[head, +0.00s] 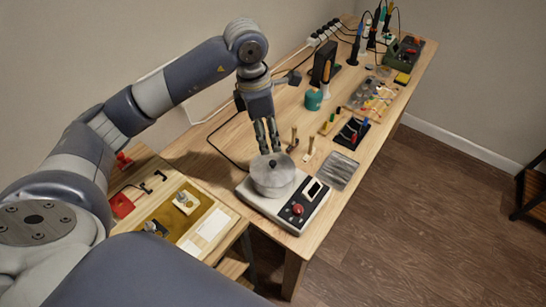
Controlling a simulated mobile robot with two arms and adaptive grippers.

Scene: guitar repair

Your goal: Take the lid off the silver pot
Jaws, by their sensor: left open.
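The silver pot (272,182) stands on a white hot plate with a red knob. Its lid (272,170) sits on the pot, with a small dark knob at the middle of its top. My left gripper (269,150) points down just above and behind the lid. It is open, with nothing seen between its fingers. Whether a fingertip touches the lid knob cannot be told. My right gripper is not in view.
The hot plate (291,211) sits near the table's front edge. Small wooden-handled tools (309,147) and a grey metal tray (341,171) are to the right of the pot. Red tools and a mustard mat (163,213) lie at left.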

